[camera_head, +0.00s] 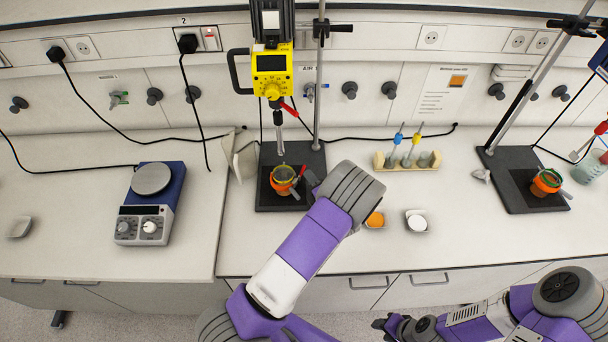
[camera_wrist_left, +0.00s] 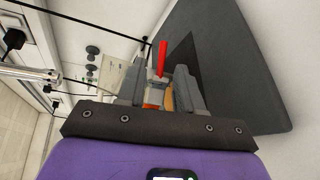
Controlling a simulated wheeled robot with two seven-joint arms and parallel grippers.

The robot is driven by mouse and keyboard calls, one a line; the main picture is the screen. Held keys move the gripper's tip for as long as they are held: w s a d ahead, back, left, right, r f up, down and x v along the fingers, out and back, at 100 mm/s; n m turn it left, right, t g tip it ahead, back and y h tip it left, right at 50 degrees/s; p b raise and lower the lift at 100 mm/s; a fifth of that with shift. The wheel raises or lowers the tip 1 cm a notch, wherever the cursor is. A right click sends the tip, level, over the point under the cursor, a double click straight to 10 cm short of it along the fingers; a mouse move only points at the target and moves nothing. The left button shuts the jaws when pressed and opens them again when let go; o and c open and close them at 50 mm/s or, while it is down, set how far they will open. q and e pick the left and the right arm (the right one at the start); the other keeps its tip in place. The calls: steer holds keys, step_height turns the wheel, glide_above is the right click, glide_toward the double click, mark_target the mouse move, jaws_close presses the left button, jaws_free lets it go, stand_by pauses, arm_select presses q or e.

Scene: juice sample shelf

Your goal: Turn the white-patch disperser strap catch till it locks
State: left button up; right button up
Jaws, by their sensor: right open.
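The yellow disperser (camera_head: 272,72) with a white patch (camera_head: 271,19) on its dark motor stands at the centre of the bench. Below its shaft, an orange-banded vessel (camera_head: 283,178) sits on the black base plate, with a small red lever at its right side. My left gripper (camera_head: 307,183) is right beside this vessel, mostly hidden by my wrist. In the left wrist view, the red lever (camera_wrist_left: 162,57) stands up from a grey catch (camera_wrist_left: 158,86) between my two grey fingers. I cannot tell whether they grip it. My right gripper (camera_head: 381,324) is open and empty, low in front of the bench.
A second stand with an orange-banded vessel (camera_head: 546,182) is at the right. A blue hotplate (camera_head: 150,205) is at the left. A tube rack (camera_head: 408,161) and two small dishes, one orange (camera_head: 375,220) and one white (camera_head: 417,221), lie right of my left wrist. The front right bench top is clear.

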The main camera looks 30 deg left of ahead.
mark_target(303, 168)
arm_select(q)
steer(key=shift+p+x, duration=0.45)
steer(key=shift+x, duration=3.4)
steer(key=shift+f, duration=0.15)
steer(key=shift+s, duration=0.1)
jaws_close()
